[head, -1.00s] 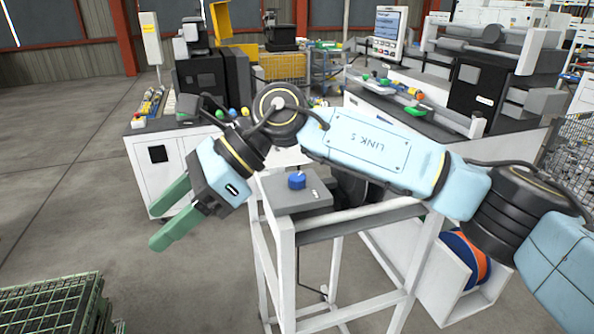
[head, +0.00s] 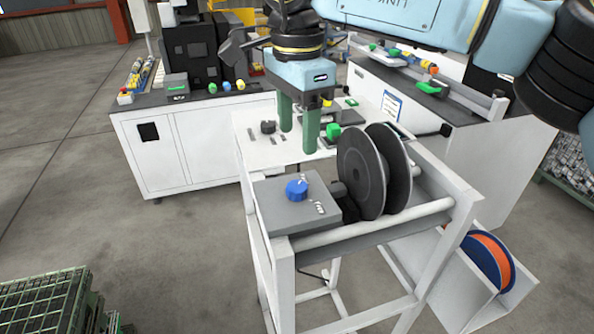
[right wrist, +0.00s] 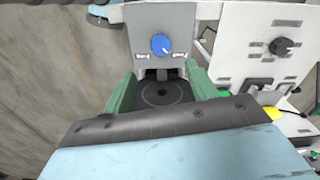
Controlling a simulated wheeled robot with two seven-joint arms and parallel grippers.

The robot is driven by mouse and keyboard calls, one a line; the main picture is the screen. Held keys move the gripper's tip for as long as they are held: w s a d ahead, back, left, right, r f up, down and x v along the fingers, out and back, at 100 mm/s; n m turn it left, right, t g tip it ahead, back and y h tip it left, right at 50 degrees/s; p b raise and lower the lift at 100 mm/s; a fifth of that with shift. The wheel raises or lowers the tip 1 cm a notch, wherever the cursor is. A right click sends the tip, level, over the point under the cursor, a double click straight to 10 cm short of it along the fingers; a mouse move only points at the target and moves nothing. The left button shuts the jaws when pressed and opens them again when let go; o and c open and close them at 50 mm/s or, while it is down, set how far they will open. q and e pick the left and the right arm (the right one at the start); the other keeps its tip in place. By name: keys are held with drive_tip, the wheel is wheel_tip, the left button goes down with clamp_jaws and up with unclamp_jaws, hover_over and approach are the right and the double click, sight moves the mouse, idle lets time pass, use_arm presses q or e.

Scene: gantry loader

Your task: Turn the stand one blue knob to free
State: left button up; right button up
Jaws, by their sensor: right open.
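The blue knob (head: 297,190) sits on a grey box (head: 270,212) at the near left corner of a white-framed stand (head: 280,262). White marks lie on the box on two sides of the knob. In the right wrist view the knob (right wrist: 161,44) is beyond the fingertips, near the top. My right gripper (head: 298,148) is open and empty, its green fingers pointing down above the stand, behind the knob and apart from it. In the right wrist view its fingers (right wrist: 160,88) frame a dark round reel. My left gripper is not in view.
A dark reel (head: 362,172) stands upright just right of the box. A black knob (head: 268,127) and a green knob (head: 333,131) are on the white panel behind. An orange reel (head: 490,262) sits low at the right. A green crate (head: 45,300) is at the lower left.

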sight(297, 186)
wheel_tip(297, 186, down, 4)
drive_tip(key=shift+p, duration=0.4)
wheel_tip(297, 186, down, 6)
drive_tip(key=shift+r+p, duration=0.25)
drive_tip(key=shift+p, duration=0.4)
drive_tip(key=shift+w+f, duration=0.1)
drive_tip(key=shift+f, duration=0.45)
drive_tip(key=shift+c, duration=1)
drive_tip(key=c, duration=0.8)
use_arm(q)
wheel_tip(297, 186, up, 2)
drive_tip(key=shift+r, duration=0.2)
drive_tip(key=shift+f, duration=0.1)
